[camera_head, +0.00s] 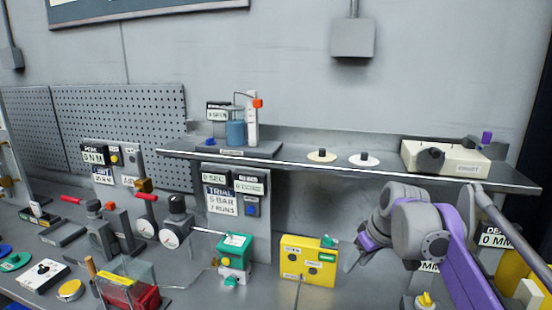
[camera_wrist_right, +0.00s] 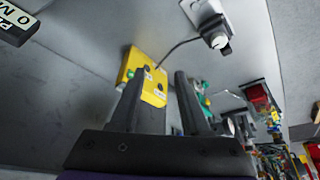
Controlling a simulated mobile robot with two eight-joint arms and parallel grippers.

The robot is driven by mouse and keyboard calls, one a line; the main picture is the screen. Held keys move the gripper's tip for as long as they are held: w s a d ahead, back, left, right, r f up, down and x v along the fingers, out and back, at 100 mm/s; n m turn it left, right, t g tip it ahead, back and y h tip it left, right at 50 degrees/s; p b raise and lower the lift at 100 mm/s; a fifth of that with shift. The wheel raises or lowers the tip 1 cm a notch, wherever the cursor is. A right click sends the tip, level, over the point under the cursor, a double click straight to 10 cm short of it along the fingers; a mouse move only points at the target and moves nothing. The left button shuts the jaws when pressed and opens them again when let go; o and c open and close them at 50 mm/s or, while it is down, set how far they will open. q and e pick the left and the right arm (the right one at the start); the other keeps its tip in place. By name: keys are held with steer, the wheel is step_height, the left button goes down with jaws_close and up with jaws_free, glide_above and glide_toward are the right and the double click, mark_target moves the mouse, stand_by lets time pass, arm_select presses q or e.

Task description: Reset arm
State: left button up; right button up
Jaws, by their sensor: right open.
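My right arm, purple and grey, comes in from the right in the head view. Its gripper (camera_head: 356,252) hangs in the air below the shelf, to the right of the yellow box (camera_head: 307,262). In the right wrist view the two dark fingers of the right gripper (camera_wrist_right: 157,88) stand apart with nothing held between them. The yellow box also shows in the right wrist view (camera_wrist_right: 143,73), beyond the fingertips and apart from them as far as I can tell. My left gripper is not in view.
A metal shelf (camera_head: 300,167) runs above the bench, with a pale box (camera_head: 446,158) on it close above my right arm. A green-topped valve unit (camera_head: 234,251), gauges and a red container (camera_head: 130,292) stand further left.

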steer(key=s+a+f+m+h, duration=0.1)
steer(key=s+f+m, duration=0.1)
steer(key=s+f, duration=0.8)
steer(key=s+a+f+m+t+h, duration=0.1)
steer(key=s+f+m, duration=0.2)
steer(key=s+f, duration=0.8)
steer(key=s, duration=0.4)
steer(key=shift+s+t, duration=0.15)
steer(key=shift+t, duration=0.15)
steer(key=shift+d, duration=0.1)
